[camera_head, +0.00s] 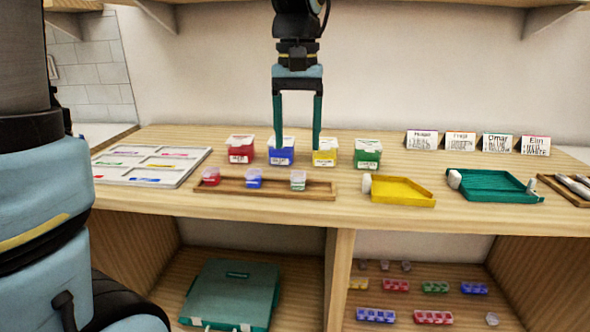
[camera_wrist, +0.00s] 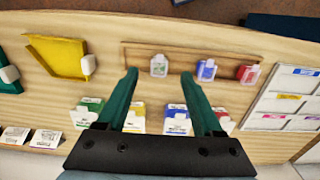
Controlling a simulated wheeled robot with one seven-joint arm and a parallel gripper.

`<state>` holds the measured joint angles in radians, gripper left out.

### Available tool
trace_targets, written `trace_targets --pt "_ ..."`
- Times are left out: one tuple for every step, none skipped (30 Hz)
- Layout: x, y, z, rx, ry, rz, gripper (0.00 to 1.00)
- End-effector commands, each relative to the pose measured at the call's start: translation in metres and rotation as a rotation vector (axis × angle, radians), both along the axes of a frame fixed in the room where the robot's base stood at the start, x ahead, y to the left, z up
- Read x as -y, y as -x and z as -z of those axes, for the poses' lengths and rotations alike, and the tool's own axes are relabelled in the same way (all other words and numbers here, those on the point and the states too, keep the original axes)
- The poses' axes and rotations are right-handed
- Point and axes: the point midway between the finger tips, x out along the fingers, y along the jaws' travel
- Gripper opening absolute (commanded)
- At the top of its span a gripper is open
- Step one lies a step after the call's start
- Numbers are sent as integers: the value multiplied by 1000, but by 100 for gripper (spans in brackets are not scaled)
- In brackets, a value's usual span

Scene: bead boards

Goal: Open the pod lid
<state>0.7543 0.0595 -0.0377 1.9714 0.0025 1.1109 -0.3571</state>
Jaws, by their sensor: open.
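Three small lidded pods stand on a wooden tray (camera_head: 265,193): a red one (camera_head: 211,176), a blue one (camera_head: 254,178) and a pale one with green (camera_head: 298,181). All three lids look shut. My gripper (camera_head: 298,148) is open and empty, pointing down above the table behind the tray. In the wrist view the pale pod (camera_wrist: 159,66) appears between the fingertips (camera_wrist: 158,74), with the blue pod (camera_wrist: 206,70) and red pod (camera_wrist: 248,74) to the right. Nothing touches the fingers.
Behind the tray stand red (camera_head: 240,149), blue (camera_head: 281,152), yellow (camera_head: 325,152) and green boxes (camera_head: 368,154), close to my fingers. A white sorting board (camera_head: 187,176) lies left. A yellow tray (camera_head: 400,198) and a teal tray (camera_head: 500,194) lie right. Name cards (camera_head: 460,142) stand behind.

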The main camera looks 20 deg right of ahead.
Motion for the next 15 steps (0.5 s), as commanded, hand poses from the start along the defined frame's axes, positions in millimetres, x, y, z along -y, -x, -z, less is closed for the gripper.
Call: trace_targets --pt "-1 1 11 -3 -4 0 68" --pt "-1 1 17 -4 -4 0 68" --pt "-1 1 24 -3 -4 0 68" --pt "-1 1 29 -3 -4 0 68" --pt "-1 1 35 -3 -4 0 68" --pt "-1 1 41 -3 -4 0 68" --pt "-1 1 45 -2 -2 0 68" --pt "-1 1 49 -2 -2 0 68" --pt "-1 0 53 -1 -2 0 68" --pt "-1 0 56 -1 -2 0 68" --pt "-1 0 59 -1 -2 0 68" --pt "-1 0 62 -1 -2 0 68" --pt "0 0 63 0 -1 0 68" --pt "0 0 64 0 0 0 68" --pt "0 0 65 0 0 0 68"
